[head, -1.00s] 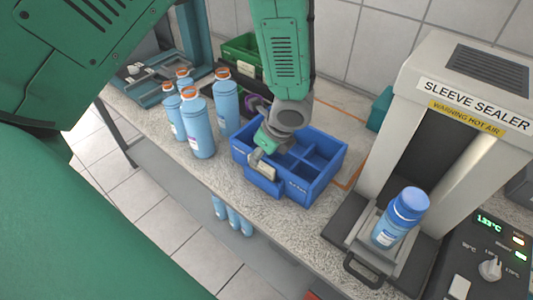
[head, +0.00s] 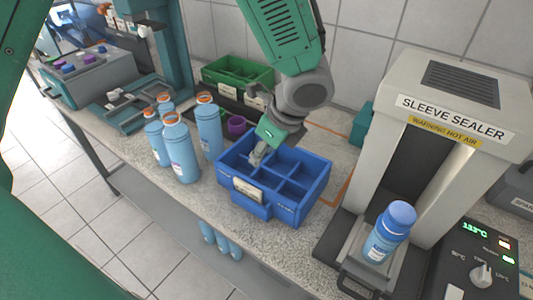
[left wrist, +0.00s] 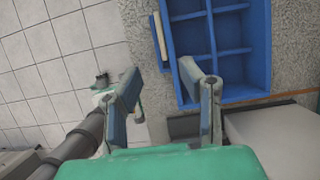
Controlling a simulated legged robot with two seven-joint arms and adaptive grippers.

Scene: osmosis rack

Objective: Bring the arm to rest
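My left gripper (head: 260,155) shows in the head view at the end of the green and grey arm, above the left part of the blue divided bin (head: 293,208). In the left wrist view its two fingers (left wrist: 158,72) are spread apart with nothing between them, so it is open and empty. The bin also shows in that view (left wrist: 262,45), beyond the right finger. The bin's compartments that show look empty. My right gripper is in neither view.
Several blue bottles (head: 182,155) stand on the counter left of the bin. A green bin (head: 238,80) is behind. A blue-capped bottle (head: 388,235) sits at the sleeve sealer (head: 455,95) on the right. Tiled floor (head: 128,242) lies in front.

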